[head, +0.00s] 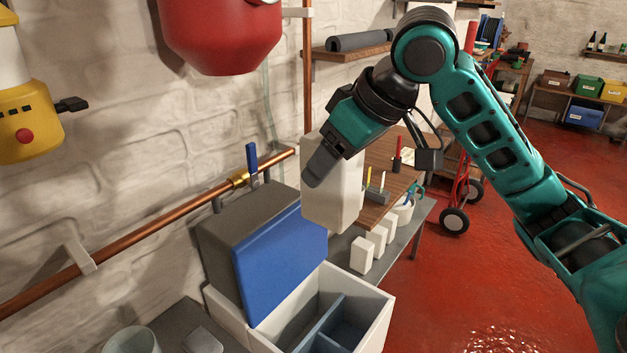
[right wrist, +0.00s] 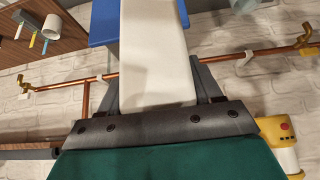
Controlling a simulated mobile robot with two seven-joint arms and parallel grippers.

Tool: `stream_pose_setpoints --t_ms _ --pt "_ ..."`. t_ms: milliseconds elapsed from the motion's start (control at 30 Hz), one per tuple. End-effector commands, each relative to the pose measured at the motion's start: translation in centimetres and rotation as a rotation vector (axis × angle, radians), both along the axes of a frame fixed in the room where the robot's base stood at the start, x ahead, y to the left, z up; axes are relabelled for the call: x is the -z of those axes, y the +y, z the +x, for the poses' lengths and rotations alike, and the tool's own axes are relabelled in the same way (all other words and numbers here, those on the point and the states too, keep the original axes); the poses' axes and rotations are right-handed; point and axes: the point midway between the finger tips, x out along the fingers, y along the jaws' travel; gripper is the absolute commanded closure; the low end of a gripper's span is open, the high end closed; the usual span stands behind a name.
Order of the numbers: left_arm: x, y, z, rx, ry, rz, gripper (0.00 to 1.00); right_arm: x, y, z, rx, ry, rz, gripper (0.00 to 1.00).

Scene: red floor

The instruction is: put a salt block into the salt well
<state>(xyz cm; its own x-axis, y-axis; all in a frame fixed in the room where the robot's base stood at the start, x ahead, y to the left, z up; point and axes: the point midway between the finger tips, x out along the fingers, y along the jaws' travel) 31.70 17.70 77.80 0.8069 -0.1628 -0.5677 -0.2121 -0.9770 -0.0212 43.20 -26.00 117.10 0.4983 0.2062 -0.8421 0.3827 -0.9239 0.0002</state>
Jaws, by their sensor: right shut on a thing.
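In the head view my right gripper (head: 322,170) is shut on a white salt block (head: 338,200) and holds it in the air, roughly upright. In the right wrist view the salt block (right wrist: 155,55) sits between the two dark fingers. Below it is an open white box (head: 372,312) with blue-grey compartments inside, apparently the salt well. Its near part is cut off by the frame. A grey unit with a blue panel (head: 282,262) stands behind the box, and the block is above and right of this panel. My left gripper is not in view.
Several white blocks (head: 361,255) stand in a row on the grey bench behind the box. A wooden table (head: 375,215) holds small tools. A copper pipe (head: 130,238) runs along the wall, with a blue-handled valve (head: 251,160). A red tank (head: 220,35) hangs above. Red floor is open at right.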

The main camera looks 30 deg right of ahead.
Motion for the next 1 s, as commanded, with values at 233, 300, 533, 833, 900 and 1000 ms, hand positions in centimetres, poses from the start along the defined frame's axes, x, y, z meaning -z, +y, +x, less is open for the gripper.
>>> stream_pose_setpoints --t_ms 233,300,533,833,900,1000 --pt "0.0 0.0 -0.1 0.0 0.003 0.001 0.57 0.1 -0.3 -0.3 0.002 -0.006 0.004 1.0" --pt "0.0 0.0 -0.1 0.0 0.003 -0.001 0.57 0.8 -0.3 -0.3 0.002 -0.003 0.004 1.0" --pt "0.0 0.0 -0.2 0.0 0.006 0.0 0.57 3.8 -0.3 -0.3 0.002 -0.003 0.003 1.0" --pt "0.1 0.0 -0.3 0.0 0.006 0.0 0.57 7.5 -0.3 -0.3 0.002 -0.005 0.003 1.0" --pt "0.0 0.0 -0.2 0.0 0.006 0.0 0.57 8.1 -0.3 -0.2 0.002 -0.006 0.004 1.0" --pt "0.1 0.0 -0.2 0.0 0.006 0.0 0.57 8.8 -0.3 -0.2 0.001 -0.008 0.003 1.0"
